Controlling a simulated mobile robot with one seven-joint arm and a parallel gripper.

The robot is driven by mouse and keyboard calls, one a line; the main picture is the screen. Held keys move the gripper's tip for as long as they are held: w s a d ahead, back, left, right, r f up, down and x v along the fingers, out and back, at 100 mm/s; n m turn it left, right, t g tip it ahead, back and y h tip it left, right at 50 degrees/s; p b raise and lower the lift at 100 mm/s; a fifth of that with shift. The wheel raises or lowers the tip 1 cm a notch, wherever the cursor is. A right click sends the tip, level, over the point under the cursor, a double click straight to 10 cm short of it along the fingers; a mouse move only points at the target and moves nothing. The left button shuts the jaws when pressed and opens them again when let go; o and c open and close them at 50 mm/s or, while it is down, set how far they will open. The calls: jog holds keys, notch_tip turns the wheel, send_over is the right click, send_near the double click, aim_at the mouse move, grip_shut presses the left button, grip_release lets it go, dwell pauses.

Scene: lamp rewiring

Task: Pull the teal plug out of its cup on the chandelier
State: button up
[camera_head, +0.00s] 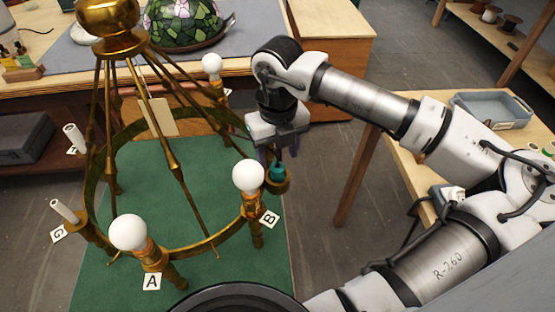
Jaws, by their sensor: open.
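The brass chandelier (180,274) stands over a green mat, with white bulbs and lettered tags around its ring. The teal plug (277,171) sits upright at a brass cup (279,186) on the ring's right side, just right of the bulb by tag B. My gripper (276,157) points down directly above the cup, with its fingers around or beside the top of the plug. It is open. The fingers are small and dark here, so I cannot tell whether they touch the plug. The plug's lower end is hidden in the cup.
The bulb near tag B (248,176) is close on the left of my gripper. Bulb A (128,232) is nearer the front. A side table (408,185) with a grey tray (493,108) stands at right. A workbench with a stained-glass shade (185,22) is behind.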

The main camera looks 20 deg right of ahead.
aim_at(278, 167)
jog(key=shift+f+p, duration=0.4)
jog(key=shift+f, duration=2.1)
jog(key=c, duration=1)
jog(key=shift+r, duration=0.2)
jog(key=shift+r+p, duration=0.65)
jog(key=shift+r, duration=1.45)
